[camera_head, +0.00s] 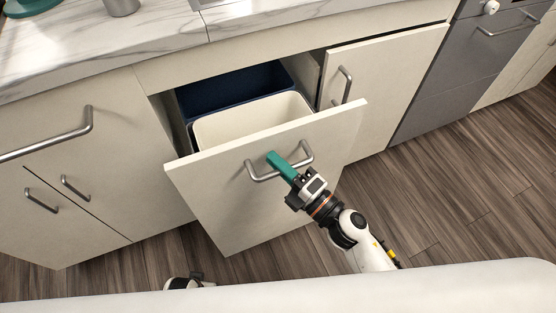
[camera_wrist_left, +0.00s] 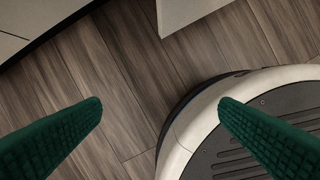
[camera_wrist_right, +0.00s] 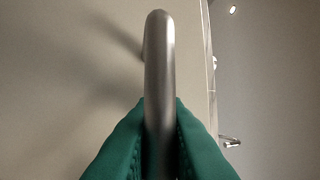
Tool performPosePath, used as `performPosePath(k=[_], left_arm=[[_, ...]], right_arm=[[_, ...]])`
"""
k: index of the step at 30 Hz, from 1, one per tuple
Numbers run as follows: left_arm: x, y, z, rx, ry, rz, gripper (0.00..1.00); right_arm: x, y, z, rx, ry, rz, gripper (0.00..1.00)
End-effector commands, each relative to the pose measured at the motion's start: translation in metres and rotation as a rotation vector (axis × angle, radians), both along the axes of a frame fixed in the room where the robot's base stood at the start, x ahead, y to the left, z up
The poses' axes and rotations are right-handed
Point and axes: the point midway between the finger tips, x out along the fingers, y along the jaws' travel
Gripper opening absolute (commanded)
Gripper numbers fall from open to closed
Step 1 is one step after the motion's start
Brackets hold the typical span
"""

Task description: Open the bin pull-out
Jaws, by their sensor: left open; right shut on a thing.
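The bin pull-out (camera_head: 225,203) stands partly out from the cabinet, its cream front facing me. Inside it are a cream bin (camera_head: 255,117) and a dark blue bin (camera_head: 232,88) behind. Its metal bar handle (camera_head: 262,178) runs across the front near the top. My right gripper (camera_head: 279,166) has green fingers and is shut on this handle. In the right wrist view the handle (camera_wrist_right: 160,70) lies between both fingers. My left gripper shows in the left wrist view (camera_wrist_left: 160,105), open and empty, its green fingers wide apart above the floor.
A cabinet door (camera_head: 385,85) with its own handle stands just right of the pull-out. A marble countertop (camera_head: 110,45) is above. Cabinets with bar handles (camera_head: 75,135) are at the left. Wood floor (camera_head: 470,180) is clear at the right.

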Motion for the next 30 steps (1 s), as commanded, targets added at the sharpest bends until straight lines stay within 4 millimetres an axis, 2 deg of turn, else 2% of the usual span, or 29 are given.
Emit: performPosePath(k=[4, 5, 6, 17, 19, 30], left_arm=[[0.001, 0.000, 0.000, 0.000, -0.002, 0.000, 0.84], [0.001, 0.000, 0.000, 0.001, -0.002, 0.000, 0.84], [0.001, 0.000, 0.000, 0.001, -0.002, 0.000, 0.84], [0.001, 0.000, -0.001, 0.000, 0.000, 0.000, 0.84], [0.003, 0.000, 0.001, 0.000, -0.001, 0.000, 0.84], [0.020, -0.003, 0.040, -0.004, -0.029, 0.005, 0.84]], right_arm=[[0.000, 0.000, -0.001, -0.002, 0.001, 0.000, 0.00], [0.000, 0.000, -0.001, -0.002, 0.001, 0.000, 0.17], [0.000, 0.000, -0.001, -0.002, 0.001, 0.000, 0.22], [-0.004, -0.004, -0.002, -0.001, 0.002, 0.000, 0.22], [-0.011, -0.009, -0.005, -0.001, 0.004, 0.000, 0.22], [-0.068, -0.058, -0.019, -0.001, 0.007, -0.001, 0.22]])
